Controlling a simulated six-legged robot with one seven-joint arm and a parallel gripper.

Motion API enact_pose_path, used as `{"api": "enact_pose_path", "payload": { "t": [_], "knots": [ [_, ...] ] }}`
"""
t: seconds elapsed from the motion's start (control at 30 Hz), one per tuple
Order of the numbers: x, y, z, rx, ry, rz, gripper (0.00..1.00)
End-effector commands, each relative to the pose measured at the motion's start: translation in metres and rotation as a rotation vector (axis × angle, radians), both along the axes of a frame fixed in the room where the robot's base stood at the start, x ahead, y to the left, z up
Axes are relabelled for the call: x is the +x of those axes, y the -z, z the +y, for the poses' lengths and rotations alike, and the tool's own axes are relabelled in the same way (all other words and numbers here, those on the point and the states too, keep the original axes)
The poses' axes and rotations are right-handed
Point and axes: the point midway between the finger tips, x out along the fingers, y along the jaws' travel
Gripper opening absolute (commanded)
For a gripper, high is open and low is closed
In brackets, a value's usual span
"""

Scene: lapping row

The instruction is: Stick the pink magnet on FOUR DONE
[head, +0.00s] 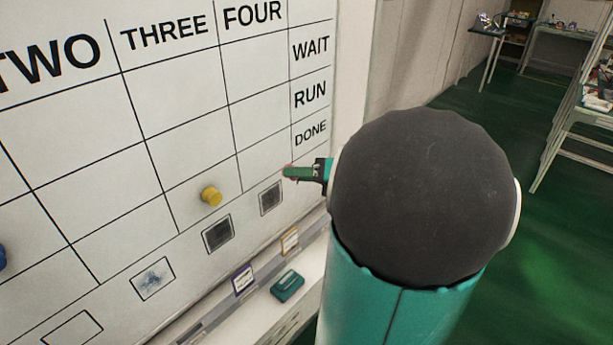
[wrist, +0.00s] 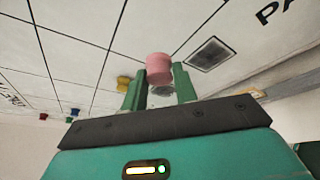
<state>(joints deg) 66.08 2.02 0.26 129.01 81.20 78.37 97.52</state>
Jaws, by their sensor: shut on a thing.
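My gripper (head: 303,172) is shut on the pink magnet (wrist: 159,68), which sits between the green fingertips in the wrist view with its face toward the board. In the head view only a sliver of pink shows at the fingertips. The whiteboard (head: 180,85) has a column headed FOUR and a row labelled DONE. Whether the magnet touches the board cannot be told.
A yellow magnet (head: 211,195) is in the THREE column's DONE cell; a blue magnet (head: 2,257) is at the left edge. Dark square patches (head: 218,234) line the board below the grid. A teal eraser-like block (head: 287,285) lies on the ledge. Benches stand at the back right.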

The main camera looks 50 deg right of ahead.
Motion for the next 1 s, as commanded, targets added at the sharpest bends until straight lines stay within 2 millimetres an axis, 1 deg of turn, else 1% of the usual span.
{"api": "enact_pose_path", "payload": {
  "t": [0.8,1.0],
  "knots": [
    [0.049,0.0,0.001,-0.002,-0.001,0.0,0.07],
    [0.059,0.0,0.001,-0.001,0.0,-0.001,0.07]
  ]
}}
